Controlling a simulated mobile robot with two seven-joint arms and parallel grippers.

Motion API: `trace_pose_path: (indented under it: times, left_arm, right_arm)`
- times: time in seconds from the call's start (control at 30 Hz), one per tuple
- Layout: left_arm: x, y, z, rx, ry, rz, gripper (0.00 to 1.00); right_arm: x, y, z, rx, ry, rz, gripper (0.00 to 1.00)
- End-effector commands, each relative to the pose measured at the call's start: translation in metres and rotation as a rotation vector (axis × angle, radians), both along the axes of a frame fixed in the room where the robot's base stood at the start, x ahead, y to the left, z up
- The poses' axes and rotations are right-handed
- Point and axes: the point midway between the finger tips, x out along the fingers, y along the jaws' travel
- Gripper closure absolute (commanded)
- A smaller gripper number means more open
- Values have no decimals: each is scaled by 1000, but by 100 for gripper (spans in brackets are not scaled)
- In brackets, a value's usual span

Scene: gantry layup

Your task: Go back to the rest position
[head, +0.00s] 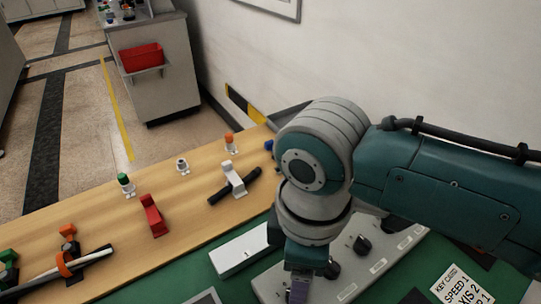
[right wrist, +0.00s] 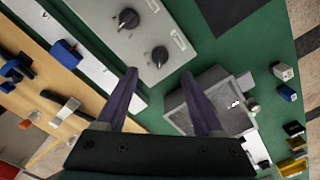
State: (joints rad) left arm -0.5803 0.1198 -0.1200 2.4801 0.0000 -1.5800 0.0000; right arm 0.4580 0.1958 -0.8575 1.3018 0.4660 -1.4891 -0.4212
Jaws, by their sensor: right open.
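My right arm reaches in from the right in the head view. Its gripper (head: 299,288) points down over the grey control panel, mostly hidden at the bottom edge. In the right wrist view my right gripper (right wrist: 160,78) has its two dark purple fingers spread, with nothing between them. Below the gap lie the green surface (right wrist: 165,82) and the edge of the panel (right wrist: 185,52) with its black knobs. A grey tray (right wrist: 178,112) lies by the right-hand finger. My left gripper is in neither view.
A wooden strip (head: 110,202) carries a red clamp (head: 153,218), a white clamp (head: 233,178) with a black bar, and small capped pieces. A white block (head: 240,254) lies on the green surface beside the arm. A cabinet with a red bin (head: 141,57) stands farther back.

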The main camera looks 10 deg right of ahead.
Motion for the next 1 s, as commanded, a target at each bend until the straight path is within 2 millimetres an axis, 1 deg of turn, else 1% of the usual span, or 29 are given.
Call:
trace_pose_path:
  times: [0.03,0.1,0.2,0.63,0.73,0.77,0.87,0.93,1.0]
  left_arm:
    - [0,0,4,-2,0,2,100]
    - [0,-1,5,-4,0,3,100]
    - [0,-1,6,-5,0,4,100]
    - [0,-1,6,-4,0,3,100]
    - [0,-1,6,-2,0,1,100]
    - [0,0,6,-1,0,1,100]
    - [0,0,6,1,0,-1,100]
    - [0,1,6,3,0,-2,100]
    - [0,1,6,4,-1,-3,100]
  right_arm:
    - [1,0,10,2,-2,1,31]
    - [0,0,17,1,-2,0,31]
    - [0,0,23,1,0,-1,31]
    - [0,0,24,0,1,-1,31]
    - [-3,3,24,13,-1,-7,31]
    - [-6,6,24,23,-2,-14,31]
    - [-23,19,25,91,-11,-72,31]
    - [-39,27,29,155,-29,-158,31]
    - [-53,26,37,211,-54,-279,31]
